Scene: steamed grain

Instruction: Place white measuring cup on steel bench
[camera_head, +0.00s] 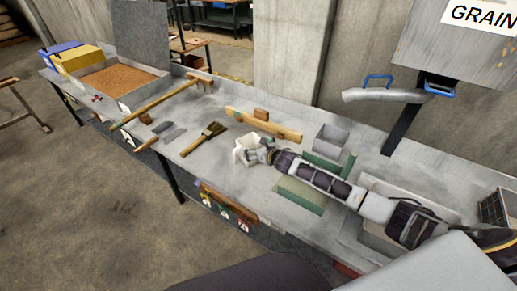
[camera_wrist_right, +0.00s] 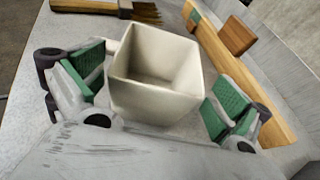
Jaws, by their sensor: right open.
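The white measuring cup (camera_head: 241,157) is on the steel bench (camera_head: 200,190), near the middle of its length. In the right wrist view the cup (camera_wrist_right: 155,75) is square, open at the top and empty inside, with a small handle at its left. My right gripper (camera_head: 262,155) is at the cup, reaching in from the right. In the wrist view its green-padded fingers (camera_wrist_right: 158,95) are spread on either side of the cup, with a visible gap at the right finger. My left gripper is not in view.
A brush (camera_head: 206,138) lies left of the cup. A wooden bar (camera_head: 262,124) lies behind it. A tray of grain (camera_head: 148,97) stands far left.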

